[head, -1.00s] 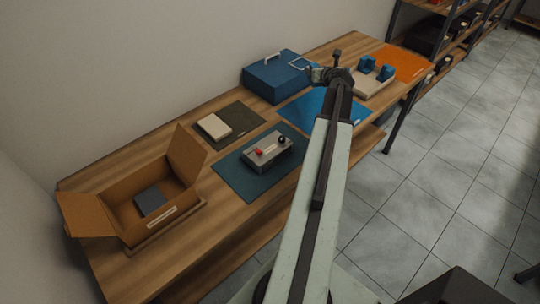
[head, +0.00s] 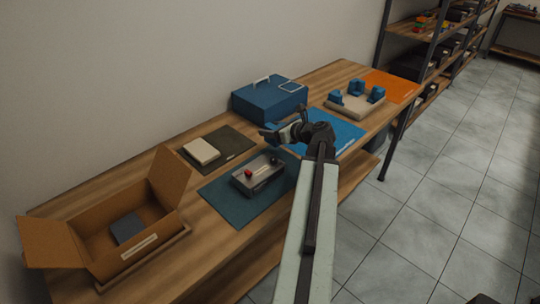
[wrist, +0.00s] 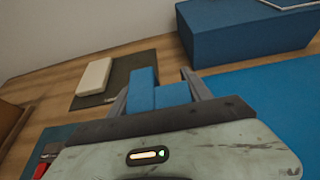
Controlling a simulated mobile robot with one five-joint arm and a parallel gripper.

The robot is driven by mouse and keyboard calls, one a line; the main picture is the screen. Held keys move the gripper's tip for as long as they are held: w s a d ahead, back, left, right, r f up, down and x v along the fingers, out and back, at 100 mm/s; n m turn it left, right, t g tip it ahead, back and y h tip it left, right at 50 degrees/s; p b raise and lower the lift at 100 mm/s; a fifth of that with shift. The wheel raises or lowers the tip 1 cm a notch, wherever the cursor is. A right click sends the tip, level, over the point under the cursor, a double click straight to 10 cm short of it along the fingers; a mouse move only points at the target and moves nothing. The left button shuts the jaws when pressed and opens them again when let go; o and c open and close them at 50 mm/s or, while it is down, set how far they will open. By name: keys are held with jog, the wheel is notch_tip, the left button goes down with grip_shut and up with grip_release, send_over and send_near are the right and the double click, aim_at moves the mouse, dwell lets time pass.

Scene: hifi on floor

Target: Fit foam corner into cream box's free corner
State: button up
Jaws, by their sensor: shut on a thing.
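My gripper (head: 272,134) is shut on a blue foam corner (wrist: 172,95), held in the air left of the blue mat. In the wrist view the piece shows stepped blue faces between the two fingers; its lower part is hidden by my wrist. In the head view the foam corner is small and partly hidden by the gripper. A low cream box (head: 354,108) stands far along the table, right of and beyond my gripper. It has blue pieces at its left, back and right corners; its near corner shows bare.
A blue case (head: 270,102) stands by the wall. A grey device (head: 258,178) with a red knob lies on a teal mat. A cream block (head: 201,151) lies on a dark mat. An open cardboard box (head: 95,247) stands at the near left. An orange mat (head: 388,86) lies beyond the cream box.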

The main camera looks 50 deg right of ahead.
aim_at(272, 140)
notch_tip(272, 140, down, 6)
jog(key=b, duration=0.4)
jog(key=shift+r, duration=0.4)
jog(key=shift+f, duration=0.2)
jog(key=o, duration=1)
jog(key=shift+r, duration=0.1)
